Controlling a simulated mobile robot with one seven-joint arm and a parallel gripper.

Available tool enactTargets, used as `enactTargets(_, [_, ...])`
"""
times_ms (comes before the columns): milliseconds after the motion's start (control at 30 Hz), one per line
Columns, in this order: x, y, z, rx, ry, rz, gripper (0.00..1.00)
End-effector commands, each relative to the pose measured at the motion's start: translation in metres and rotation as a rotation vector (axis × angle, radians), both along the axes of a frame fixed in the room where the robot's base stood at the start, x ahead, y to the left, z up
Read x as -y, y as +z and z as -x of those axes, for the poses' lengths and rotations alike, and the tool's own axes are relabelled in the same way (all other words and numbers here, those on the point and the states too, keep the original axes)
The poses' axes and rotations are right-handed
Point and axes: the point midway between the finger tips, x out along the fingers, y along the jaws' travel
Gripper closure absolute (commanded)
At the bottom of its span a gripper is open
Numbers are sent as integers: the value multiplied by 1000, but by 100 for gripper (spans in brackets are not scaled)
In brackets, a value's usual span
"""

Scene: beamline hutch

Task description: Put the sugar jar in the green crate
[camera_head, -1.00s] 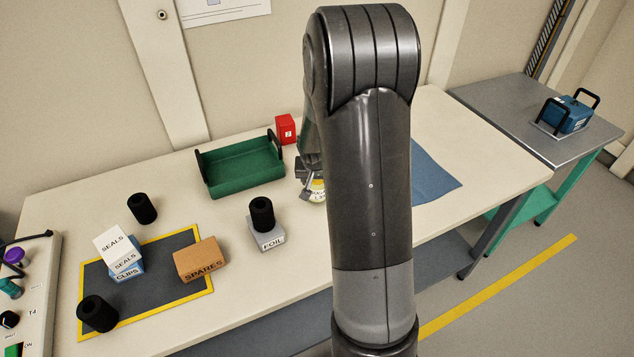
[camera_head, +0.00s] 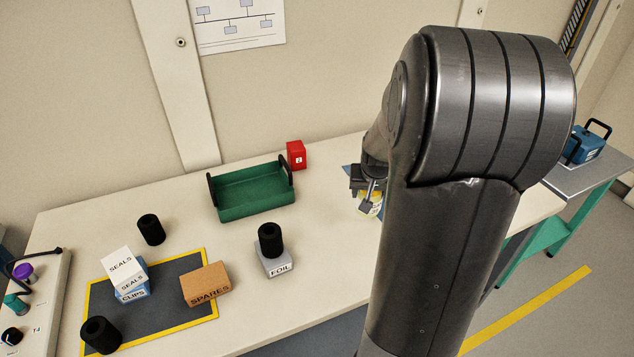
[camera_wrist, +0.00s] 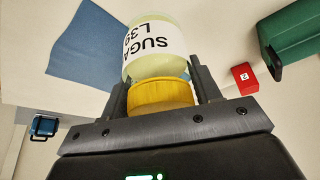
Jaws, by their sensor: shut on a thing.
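The sugar jar (camera_wrist: 155,50) has a yellow lid, a pale green body and a white label reading "SUGA". My gripper (camera_wrist: 158,92) is shut on it at the lid, with one finger on each side in the wrist view. In the head view the jar (camera_head: 370,203) shows only in part below my gripper (camera_head: 370,188), beside my arm. I cannot tell its height over the table. The green crate (camera_head: 252,193), open-topped with black end handles, stands on the table to the left of my gripper. It also shows at the upper right of the wrist view (camera_wrist: 295,35).
A red box (camera_head: 296,155) stands just behind the crate's right end. A black cylinder sits on the FOIL box (camera_head: 274,260) in front of the crate. SPARES (camera_head: 207,284) and stacked SEALS boxes (camera_head: 122,264) are on a yellow-edged mat (camera_head: 170,322). Table between crate and gripper is clear.

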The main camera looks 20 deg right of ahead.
Motion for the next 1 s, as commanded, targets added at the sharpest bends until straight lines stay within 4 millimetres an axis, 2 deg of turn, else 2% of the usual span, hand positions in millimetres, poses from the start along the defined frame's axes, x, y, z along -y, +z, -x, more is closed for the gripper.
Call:
enactTargets(167, [1,9,1,2,1,1,76])
enactTargets(433, [1,54,0,5,2,3,76])
enactTargets(467, [-2,54,-5,2,11,1,76])
enactTargets(667, [-17,56,-45,0,78,0,76])
enactTargets(767, [-29,58,-72,0,123,-1,76])
enactTargets(867, [-48,60,-105,1,178,-2,76])
enactTargets(1000, [-89,61,-161,1,278,-1,76])
